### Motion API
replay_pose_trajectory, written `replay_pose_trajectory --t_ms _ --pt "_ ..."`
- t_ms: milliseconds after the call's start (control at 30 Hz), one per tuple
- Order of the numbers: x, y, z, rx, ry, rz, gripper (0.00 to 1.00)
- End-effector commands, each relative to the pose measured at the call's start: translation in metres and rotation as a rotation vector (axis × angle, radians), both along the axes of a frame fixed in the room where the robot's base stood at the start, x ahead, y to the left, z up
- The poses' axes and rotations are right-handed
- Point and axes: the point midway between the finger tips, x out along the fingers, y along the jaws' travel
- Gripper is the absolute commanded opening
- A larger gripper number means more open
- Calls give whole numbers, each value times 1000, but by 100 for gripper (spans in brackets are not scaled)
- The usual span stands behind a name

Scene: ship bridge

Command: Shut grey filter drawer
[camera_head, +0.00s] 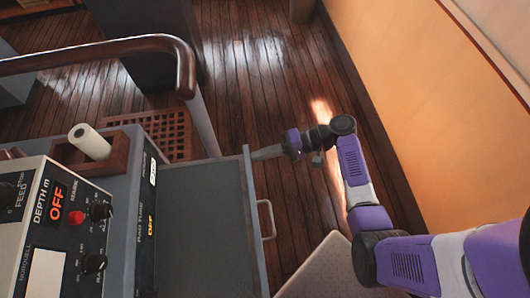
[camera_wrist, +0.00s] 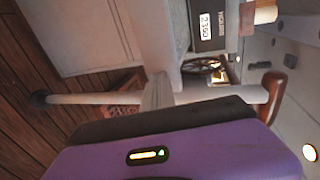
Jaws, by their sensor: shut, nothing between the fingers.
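The grey drawer (camera_head: 205,225) stands pulled out from the console's right side in the head view. Its front panel (camera_head: 257,245) carries a pale bar handle (camera_head: 268,219). My gripper (camera_head: 254,154) is shut and empty at the far end of the drawer front, on its outer side, beyond the handle. Its fingertips are at or very near the panel's edge; I cannot tell whether they touch. In the wrist view the shut fingers (camera_wrist: 157,92) reach toward a pale panel edge. The handle is not clear there.
A post with a brown handrail (camera_head: 150,45) rises just beyond the drawer; it also crosses the wrist view (camera_wrist: 90,99). The console (camera_head: 60,225) bears knobs and a wooden box with a white roll (camera_head: 90,141). An orange wall (camera_head: 420,100) is at right. Wooden floor (camera_head: 265,70) is open beyond.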

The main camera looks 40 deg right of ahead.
Motion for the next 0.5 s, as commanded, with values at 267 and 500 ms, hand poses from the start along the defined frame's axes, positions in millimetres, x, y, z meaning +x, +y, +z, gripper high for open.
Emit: replay_pose_trajectory --t_ms 267,500 --pt "40 59 0 0 -2 11 0" --pt "87 122 -2 0 -4 9 0"
